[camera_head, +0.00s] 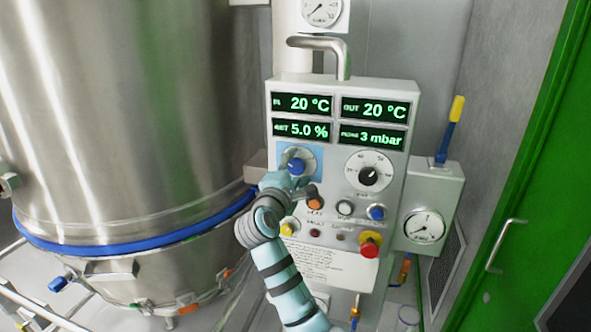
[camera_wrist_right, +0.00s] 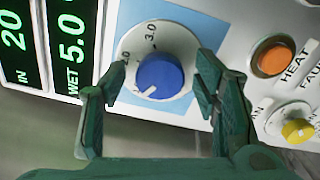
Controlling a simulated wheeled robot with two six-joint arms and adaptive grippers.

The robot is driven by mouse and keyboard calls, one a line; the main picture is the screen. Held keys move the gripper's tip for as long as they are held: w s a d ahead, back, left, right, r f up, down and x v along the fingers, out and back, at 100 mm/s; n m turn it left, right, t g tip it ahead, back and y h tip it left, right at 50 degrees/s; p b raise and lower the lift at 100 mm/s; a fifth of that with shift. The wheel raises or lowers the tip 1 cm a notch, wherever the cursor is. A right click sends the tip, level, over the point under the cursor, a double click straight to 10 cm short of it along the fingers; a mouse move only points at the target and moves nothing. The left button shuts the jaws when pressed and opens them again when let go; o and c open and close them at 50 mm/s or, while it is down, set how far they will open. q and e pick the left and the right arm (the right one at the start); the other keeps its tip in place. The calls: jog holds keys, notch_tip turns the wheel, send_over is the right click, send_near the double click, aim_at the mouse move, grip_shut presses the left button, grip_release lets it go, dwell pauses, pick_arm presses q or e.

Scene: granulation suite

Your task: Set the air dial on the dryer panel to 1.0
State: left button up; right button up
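The air dial is a blue knob (camera_head: 297,166) on a white scale plate over a light blue square, on the left of the dryer panel (camera_head: 345,232). In the right wrist view the blue knob (camera_wrist_right: 160,73) has a white pointer mark aimed at its lower left. A 3.0 mark shows on the scale above the knob; another number is partly hidden by a finger. My right gripper (camera_wrist_right: 151,88) is open, with its fingers on either side of the knob and a visible gap to each. In the head view my right gripper (camera_head: 287,181) partly covers the dial. My left gripper is out of view.
A second black dial (camera_head: 368,176), an orange button (camera_head: 315,203), a blue button (camera_head: 377,213) and a red stop button (camera_head: 370,244) sit close by. Green displays (camera_head: 303,103) are above. The steel vessel (camera_head: 120,120) stands left, the green door (camera_head: 530,150) right.

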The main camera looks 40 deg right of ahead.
jog(key=shift+a, duration=0.1)
jog(key=v, duration=0.7)
jog(key=shift+a, duration=0.2)
jog(key=shift+d, duration=0.15)
